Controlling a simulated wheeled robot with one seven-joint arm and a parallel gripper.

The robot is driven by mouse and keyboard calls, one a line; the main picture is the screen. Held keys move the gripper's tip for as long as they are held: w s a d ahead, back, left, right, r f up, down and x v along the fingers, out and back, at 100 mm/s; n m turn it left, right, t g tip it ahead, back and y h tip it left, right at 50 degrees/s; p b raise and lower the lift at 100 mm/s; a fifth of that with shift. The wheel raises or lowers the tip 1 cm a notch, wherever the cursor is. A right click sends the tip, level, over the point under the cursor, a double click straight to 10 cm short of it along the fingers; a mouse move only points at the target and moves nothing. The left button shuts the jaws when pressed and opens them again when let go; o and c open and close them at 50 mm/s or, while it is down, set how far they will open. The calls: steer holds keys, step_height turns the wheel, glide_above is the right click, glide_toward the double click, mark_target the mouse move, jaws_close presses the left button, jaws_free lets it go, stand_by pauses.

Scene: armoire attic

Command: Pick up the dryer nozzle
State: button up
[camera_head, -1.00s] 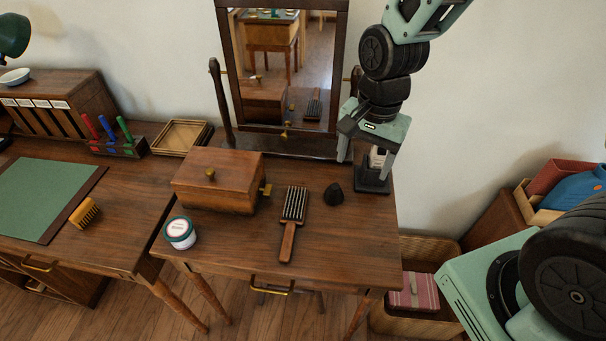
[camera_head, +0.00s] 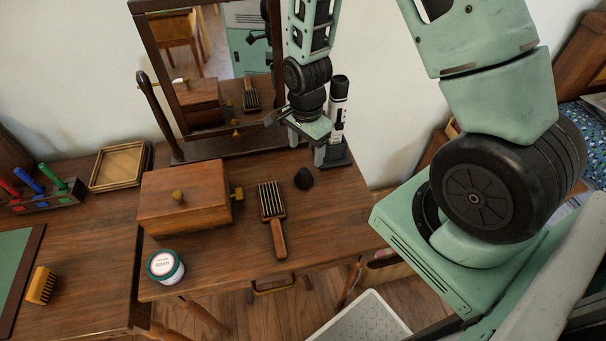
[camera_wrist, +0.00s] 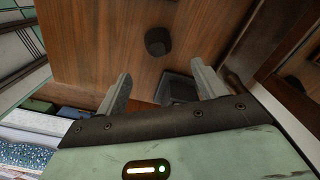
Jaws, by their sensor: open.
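The dryer nozzle appears to be the small black piece (camera_head: 303,179) standing on the dressing table, right of the hairbrush. It also shows in the wrist view as a dark rounded shape (camera_wrist: 158,41), beyond my fingertips. My gripper (camera_head: 305,152) hangs above the back right of the table, behind the nozzle in the head view. In the wrist view my gripper (camera_wrist: 160,85) is open, its two fingers wide apart with nothing held between them. The nozzle is apart from both fingers.
A black stand with a white-and-black bottle (camera_head: 338,110) is close to my gripper's right. The mirror (camera_head: 222,60) rises behind. The table front right is clear.

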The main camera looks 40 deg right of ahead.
mark_target(304, 171)
step_height(304, 171, down, 5)
steer(key=shift+r, duration=0.15)
steer(key=shift+s+a+f+p, duration=0.15)
steer(key=shift+f+p, duration=0.35)
steer(key=shift+f, duration=0.8)
steer(key=shift+w+a+f+p, duration=0.15)
steer(key=shift+f+p, duration=0.3)
steer(key=shift+f, duration=0.8)
steer(key=shift+s, duration=0.1)
steer(key=c, duration=1.1)
steer(key=shift+c, duration=0.2)
steer(key=shift+r, duration=0.1)
